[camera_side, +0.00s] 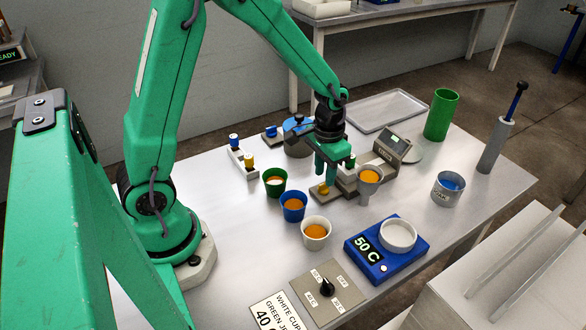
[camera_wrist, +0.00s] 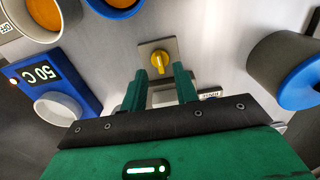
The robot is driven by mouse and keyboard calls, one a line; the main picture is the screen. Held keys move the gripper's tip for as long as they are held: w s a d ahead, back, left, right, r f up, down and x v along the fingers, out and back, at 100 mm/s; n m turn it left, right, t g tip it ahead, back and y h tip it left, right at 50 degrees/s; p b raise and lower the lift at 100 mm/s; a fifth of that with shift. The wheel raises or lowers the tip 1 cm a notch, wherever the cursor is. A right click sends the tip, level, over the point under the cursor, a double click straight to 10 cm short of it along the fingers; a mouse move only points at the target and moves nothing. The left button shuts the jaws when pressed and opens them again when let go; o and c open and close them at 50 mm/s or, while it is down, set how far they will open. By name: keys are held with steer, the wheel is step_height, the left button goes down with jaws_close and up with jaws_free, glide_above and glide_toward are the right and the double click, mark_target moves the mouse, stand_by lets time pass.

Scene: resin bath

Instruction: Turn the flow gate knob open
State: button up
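The yellow knob (camera_side: 321,189) sits on a small grey plate in the side view, under my gripper. In the wrist view the knob (camera_wrist: 158,62) is a yellow dial with a raised bar, on a square grey-brown plate (camera_wrist: 150,48). My gripper (camera_side: 327,176) points down close above the knob in the side view and partly hides the fixture. In the wrist view its two green fingers (camera_wrist: 159,88) are apart with nothing between them. The knob shows between and beyond their tips. I cannot tell whether they touch it.
A funnel-like cup (camera_side: 369,180) stands close right.

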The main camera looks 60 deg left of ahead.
mark_target(324, 187)
steer(key=shift+f, duration=1.55)
jaws_close()
